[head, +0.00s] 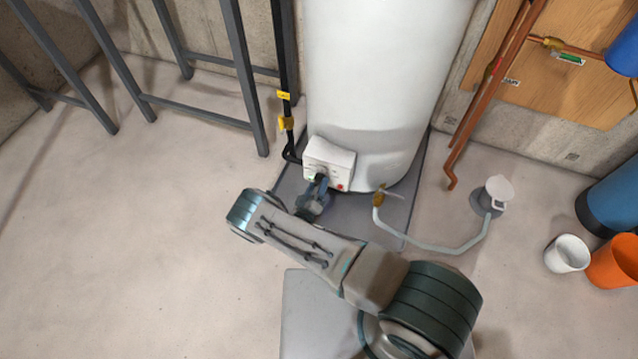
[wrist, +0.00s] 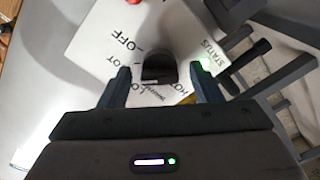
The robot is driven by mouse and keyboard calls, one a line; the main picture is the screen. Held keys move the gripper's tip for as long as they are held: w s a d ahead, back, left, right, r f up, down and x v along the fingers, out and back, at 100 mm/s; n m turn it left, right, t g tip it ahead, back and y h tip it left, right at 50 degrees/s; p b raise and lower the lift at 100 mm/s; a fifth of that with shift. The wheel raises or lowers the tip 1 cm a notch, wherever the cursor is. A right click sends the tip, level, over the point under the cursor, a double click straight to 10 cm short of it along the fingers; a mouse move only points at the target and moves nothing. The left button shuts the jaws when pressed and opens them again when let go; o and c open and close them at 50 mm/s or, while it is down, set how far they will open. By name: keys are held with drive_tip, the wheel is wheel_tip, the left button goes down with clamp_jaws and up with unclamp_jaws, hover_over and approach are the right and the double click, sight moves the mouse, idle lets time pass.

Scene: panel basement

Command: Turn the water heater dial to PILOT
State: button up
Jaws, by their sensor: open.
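The water heater's white control box (head: 335,158) sits low on the front of the white tank (head: 385,80); its panel (wrist: 95,30) fills the upper wrist view. The dark dial (wrist: 157,66) is on that panel, with OFF printed to its upper left, part of the PILOT label to its left and HOT at its lower right. The pointer's direction is not clear. My gripper (wrist: 160,72) is open, one finger on each side of the dial, with visible gaps. In the head view my gripper (head: 319,186) is at the box's front and hides much of the dial.
A red button (head: 340,187) is at the box's lower corner. A drain valve (head: 379,198) with a pale hose (head: 430,246) is to the right. A black gas pipe (head: 286,70) and grey metal frame (head: 243,75) stand left. Floor at left is clear.

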drive_tip(key=p+v, duration=0.1)
drive_tip(key=v, duration=1.1)
drive_tip(key=shift+s+p, duration=0.15)
drive_tip(key=shift+p, duration=0.25)
drive_tip(key=w+d+r+m+g+h+p, duration=0.25)
drive_tip(key=r+g, duration=0.25)
drive_tip(key=r, duration=0.8)
drive_tip(key=w+d+r+m+g+h+p, duration=0.15)
drive_tip(key=d+r+g+p, duration=0.3)
drive_tip(key=r, duration=0.95)
drive_tip(key=w+d+r+m+g+h+p, duration=0.25)
drive_tip(key=r+g, duration=0.25)
drive_tip(key=r, duration=0.8)
drive_tip(key=s+d+r+y+p, duration=0.3)
drive_tip(key=s+r, duration=0.3)
drive_tip(key=r, duration=0.6)
drive_tip(key=s+d+r+y+p, duration=0.4)
drive_tip(key=s+r, duration=0.3)
drive_tip(key=r, duration=0.5)
drive_tip(key=s+d+r+y+p, duration=0.3)
drive_tip(key=s+r+y+p, duration=0.2)
drive_tip(key=r, duration=0.7)
drive_tip(key=shift+s+d+r+y+p, duration=0.25)
drive_tip(key=shift+s+d+y+p, duration=0.1)
drive_tip(key=shift+s, duration=0.35)
